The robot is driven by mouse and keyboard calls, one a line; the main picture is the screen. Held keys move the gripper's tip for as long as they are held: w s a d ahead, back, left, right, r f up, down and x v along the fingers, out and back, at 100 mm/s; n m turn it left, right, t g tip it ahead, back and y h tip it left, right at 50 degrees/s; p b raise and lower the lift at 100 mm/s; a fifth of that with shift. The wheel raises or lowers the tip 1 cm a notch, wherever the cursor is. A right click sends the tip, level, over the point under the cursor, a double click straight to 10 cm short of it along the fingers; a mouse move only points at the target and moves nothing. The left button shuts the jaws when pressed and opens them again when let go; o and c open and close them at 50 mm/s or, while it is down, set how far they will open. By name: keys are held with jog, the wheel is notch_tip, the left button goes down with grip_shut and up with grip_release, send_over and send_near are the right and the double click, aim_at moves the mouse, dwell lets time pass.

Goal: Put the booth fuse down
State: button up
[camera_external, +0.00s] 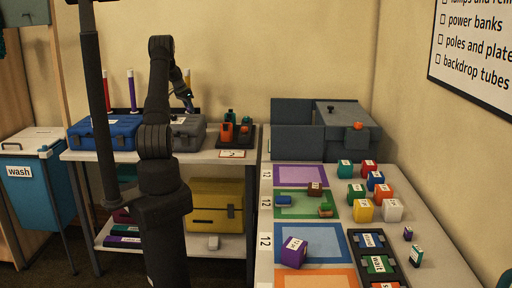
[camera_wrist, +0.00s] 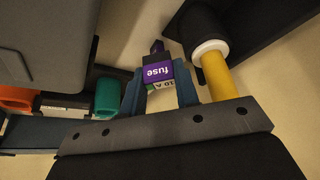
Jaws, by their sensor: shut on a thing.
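The booth fuse (camera_wrist: 157,71) is a small purple block with a dark end, a "fuse" label and a "10 A" tag, both upside down in the wrist view. My gripper (camera_wrist: 160,86) is shut on it, with one blue-grey finger on each side. In the external view my gripper (camera_external: 188,102) is in the air above the grey case (camera_external: 187,133) on the back table. The fuse cannot be made out in that view.
A yellow tube (camera_wrist: 214,72) with a white collar is close beside the fuse. Other upright tubes (camera_external: 131,90), a blue case (camera_external: 105,134) and a dark holder with orange and green items (camera_external: 243,134) stand nearby. The right bench (camera_external: 435,240) holds coloured mats and blocks.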

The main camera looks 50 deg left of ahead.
jog(key=s+a+f, duration=0.1)
jog(key=a+f, duration=0.1)
jog(key=a, duration=0.1)
jog(key=s+a+f, duration=0.1)
jog(key=a+f, duration=0.1)
jog(key=a, duration=0.1)
jog(key=s+a+f, duration=0.2)
jog(key=a, duration=0.1)
jog(key=shift+a+f, duration=0.1)
jog(key=shift+a, duration=0.05)
jog(key=shift+f, duration=1.95)
jog(key=shift+f, duration=0.1)
jog(key=o, duration=0.9)
jog(key=shift+o, duration=0.2)
jog(key=v, duration=1.2)
jog(key=shift+w, duration=0.1)
